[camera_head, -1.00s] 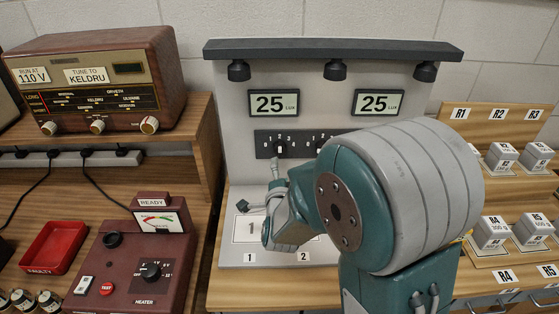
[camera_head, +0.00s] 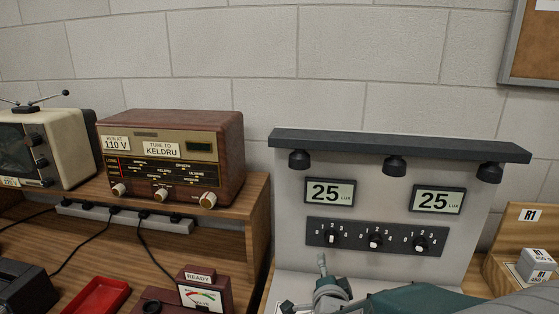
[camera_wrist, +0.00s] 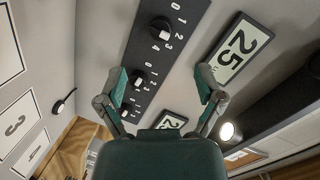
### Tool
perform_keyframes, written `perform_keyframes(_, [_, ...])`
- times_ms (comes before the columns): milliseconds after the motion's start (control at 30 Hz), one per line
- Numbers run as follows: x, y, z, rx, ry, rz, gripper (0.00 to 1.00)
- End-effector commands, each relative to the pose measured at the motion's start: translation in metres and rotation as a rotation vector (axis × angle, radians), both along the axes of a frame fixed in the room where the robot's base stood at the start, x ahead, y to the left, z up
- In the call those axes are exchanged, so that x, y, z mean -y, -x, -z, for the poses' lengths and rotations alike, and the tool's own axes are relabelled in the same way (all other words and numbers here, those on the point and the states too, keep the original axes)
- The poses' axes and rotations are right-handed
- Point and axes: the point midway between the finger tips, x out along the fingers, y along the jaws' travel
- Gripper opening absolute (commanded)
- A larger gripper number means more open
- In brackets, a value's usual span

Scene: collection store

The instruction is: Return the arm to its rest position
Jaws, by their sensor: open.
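My arm (camera_head: 430,301) shows along the bottom edge of the head view, in front of the light stand; most of it is cut off by the frame. My gripper (camera_wrist: 162,84) is open in the wrist view, its two fingers spread apart with nothing between them. Beyond the fingers are the stand's dark knob panel (camera_wrist: 150,55) and a display reading 25 (camera_wrist: 236,52). Part of the gripper also shows low in the head view, below the knob panel (camera_head: 377,238). Whether it touches the stand cannot be told.
The stand has a dark top bar (camera_head: 400,146) with lamps beneath it. A brown radio (camera_head: 222,140) and a cream television (camera_head: 72,135) stand on the wooden shelf at left. A red tray (camera_head: 100,296) and a meter labelled READY (camera_head: 202,297) are below. Labelled blocks (camera_head: 536,264) are at right.

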Motion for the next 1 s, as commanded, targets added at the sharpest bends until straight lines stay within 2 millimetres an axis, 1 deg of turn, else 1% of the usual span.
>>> perform_keyframes(33, [0.0,0.003,-0.006,-0.026,0.02,-0.022,0.86])
perform_keyframes(267, [-0.007,0.023,-0.02,-0.178,0.148,-0.157,0.86])
perform_keyframes(467, [-0.009,0.049,-0.03,-0.302,0.276,-0.279,0.86])
perform_keyframes(767, [-0.004,0.102,-0.042,-0.484,0.489,-0.461,0.86])
perform_keyframes(1000, [0.007,0.155,-0.049,-0.633,0.661,-0.6,0.86])
